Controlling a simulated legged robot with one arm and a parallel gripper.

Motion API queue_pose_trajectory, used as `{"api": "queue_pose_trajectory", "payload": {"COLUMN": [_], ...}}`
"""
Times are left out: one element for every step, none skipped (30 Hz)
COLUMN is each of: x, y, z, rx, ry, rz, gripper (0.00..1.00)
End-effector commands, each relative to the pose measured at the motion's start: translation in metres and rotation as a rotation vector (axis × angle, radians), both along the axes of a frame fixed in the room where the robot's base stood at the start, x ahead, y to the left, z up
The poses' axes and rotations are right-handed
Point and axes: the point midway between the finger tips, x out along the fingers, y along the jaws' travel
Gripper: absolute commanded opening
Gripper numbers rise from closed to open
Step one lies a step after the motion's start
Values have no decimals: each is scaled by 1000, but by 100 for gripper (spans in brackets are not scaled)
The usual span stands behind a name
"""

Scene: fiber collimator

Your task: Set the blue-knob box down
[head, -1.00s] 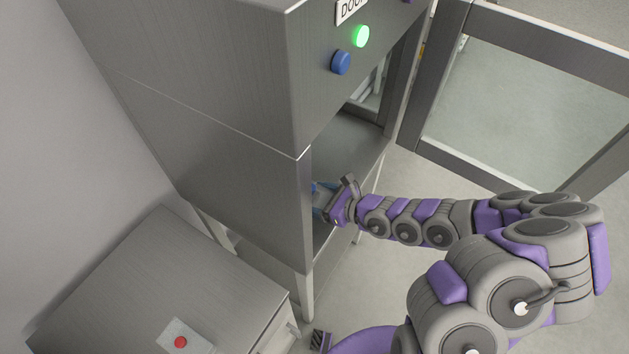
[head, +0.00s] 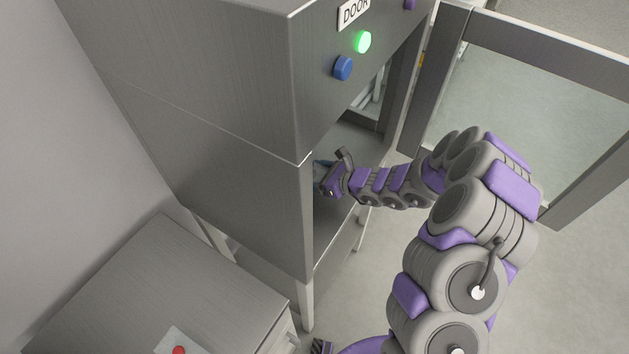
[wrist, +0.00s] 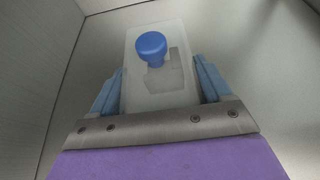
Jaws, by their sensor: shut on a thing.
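The blue-knob box (wrist: 137,92) is a pale grey, see-through-looking block with a round blue knob (wrist: 151,46) on its top, seen in the wrist view. My gripper (wrist: 160,88) is shut on it, with a blue finger along each side. In the head view my gripper (head: 326,175) reaches inside the steel cabinet (head: 205,130) through its open front. The cabinet's near side wall hides the box there. I cannot tell whether the box touches the cabinet floor (head: 335,228).
The glass door (head: 530,110) stands open at the right. A green light (head: 363,42) and a blue button (head: 343,68) are on the cabinet front. A low steel unit with a red button (head: 179,350) stands at the lower left. Walls close in around the box in the wrist view.

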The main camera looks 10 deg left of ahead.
Motion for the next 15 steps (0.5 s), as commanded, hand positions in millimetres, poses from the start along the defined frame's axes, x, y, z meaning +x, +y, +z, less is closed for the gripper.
{"api": "queue_pose_trajectory", "payload": {"x": [-1,-2,-1,-1,-1,-1,-1,-1,-1,-1,-1,-1,0,0,0], "y": [-1,-1,-1,-1,-1,-1,-1,-1,-1,-1,-1,-1,-1,-1,-1], "z": [-13,-18,-24,-28,-31,-32,-33,-32,-32,-32,-31,-31,-31,-32,-32], "rx": [-3,-4,-4,-4,-4,-3,-2,-1,-2,-2,-2,-2,-2,-2,-2], "ry": [6,7,8,6,5,3,2,2,1,1,1,1,1,1,1], "rz": [0,0,-1,-2,-2,-1,-2,-2,-2,-2,-2,-2,-1,-1,-1], "gripper": [48,48,48,48,48,48,48,48,48,48,48,48,48,48,80]}}
